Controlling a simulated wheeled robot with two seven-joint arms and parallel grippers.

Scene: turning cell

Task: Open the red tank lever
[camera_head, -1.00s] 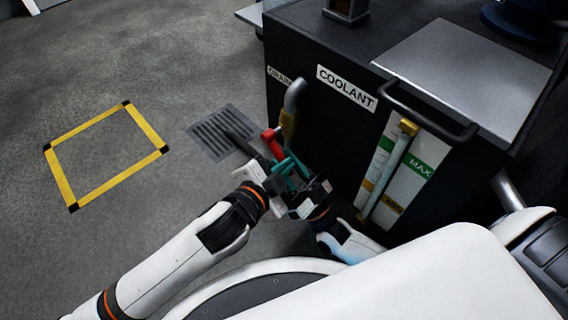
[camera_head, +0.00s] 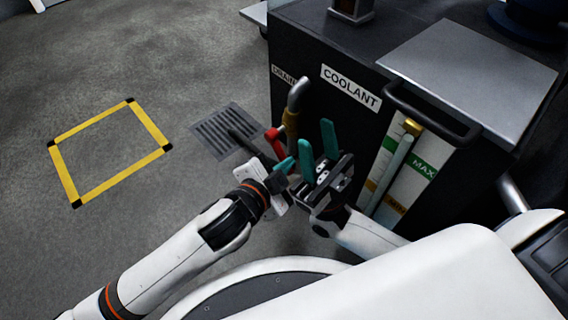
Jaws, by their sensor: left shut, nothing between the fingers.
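The red tank lever (camera_head: 275,141) sits beside a brass valve (camera_head: 291,123) at the lower end of a grey pipe (camera_head: 298,94) on the side of the dark coolant tank (camera_head: 430,113). My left gripper (camera_head: 285,166) is shut and empty just below the lever's lower end; I cannot tell whether it touches. My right gripper (camera_head: 317,150) is open and empty to the right of the lever, its two teal fingers pointing up and apart. The lever's lower end is partly hidden by my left gripper.
A floor grate (camera_head: 215,128) lies left of the valve, with a dark bar-shaped part over it. A sight gauge (camera_head: 392,172) with green and orange marks is on the tank's front, right of my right gripper. A yellow-bordered floor square (camera_head: 153,127) is empty. The floor between is clear.

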